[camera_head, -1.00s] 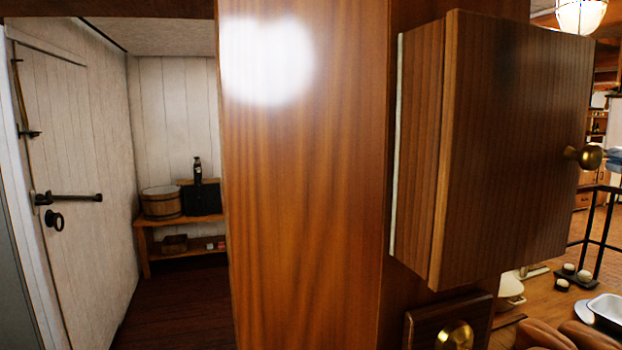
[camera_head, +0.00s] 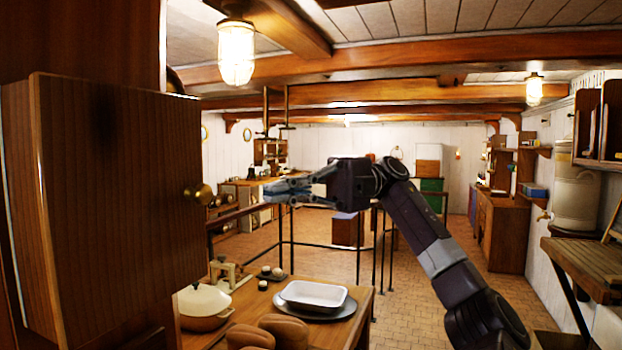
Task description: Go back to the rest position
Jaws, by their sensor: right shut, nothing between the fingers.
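My right gripper (camera_head: 275,191) is in the middle of the view, at the end of my dark right arm, which comes in from the lower right. Its fingers point left and are shut, with nothing between them. It is in the air, in front of the black railing and above the wooden counter. My left gripper is not in view.
A wooden cabinet with a brass knob (camera_head: 199,194) is close on the left. Below, a wooden counter (camera_head: 346,324) holds a white pot (camera_head: 203,299), a white baking dish (camera_head: 313,293) and brown loaves (camera_head: 284,328). Black railings (camera_head: 357,248) stand behind. Tiled floor lies open beyond.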

